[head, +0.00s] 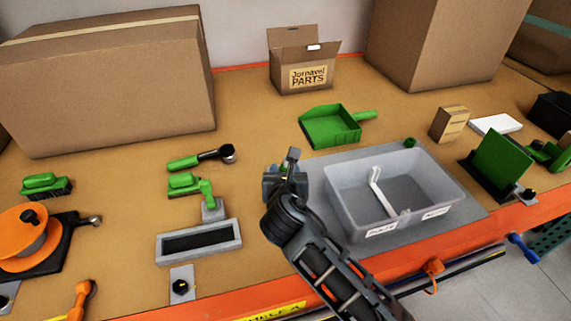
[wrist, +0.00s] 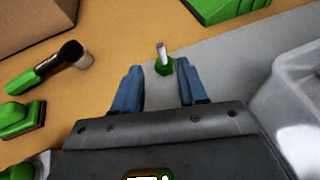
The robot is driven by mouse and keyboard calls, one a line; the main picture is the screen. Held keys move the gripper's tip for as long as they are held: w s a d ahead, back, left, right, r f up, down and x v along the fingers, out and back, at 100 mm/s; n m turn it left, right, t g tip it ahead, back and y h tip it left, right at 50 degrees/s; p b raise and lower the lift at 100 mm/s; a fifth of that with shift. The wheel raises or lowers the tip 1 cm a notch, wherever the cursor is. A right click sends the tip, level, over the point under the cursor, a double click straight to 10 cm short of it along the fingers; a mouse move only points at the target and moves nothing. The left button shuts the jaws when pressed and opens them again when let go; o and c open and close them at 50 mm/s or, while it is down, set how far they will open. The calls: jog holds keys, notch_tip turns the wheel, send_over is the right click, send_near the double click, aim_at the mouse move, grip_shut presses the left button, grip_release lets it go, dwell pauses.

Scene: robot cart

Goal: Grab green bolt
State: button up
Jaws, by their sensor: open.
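In the wrist view, the green bolt (wrist: 165,68) stands with its green hexagonal head down and its pale shaft pointing up. It is on the grey mat, near the mat's edge. My gripper (wrist: 156,78) is open, with its two blue-grey fingers on either side of the bolt in the picture, the bolt nearer the right finger. I cannot tell whether the fingers are level with it or above it. In the head view, my gripper (head: 286,177) is at the left edge of the mat, left of the grey bin, and I cannot make out the bolt beside it.
The grey bin (head: 336,205) with a white tool inside stands just right of my gripper. A green dustpan (head: 331,127) lies behind. A small green part (head: 410,142) is behind the bin. A green-handled ratchet (head: 202,157) and a grey tray (head: 198,257) are left.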

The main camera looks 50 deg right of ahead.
aim_at(285, 162)
jog(key=x, duration=0.5)
jog(key=shift+d, duration=0.15)
grip_shut()
dwell(0.4)
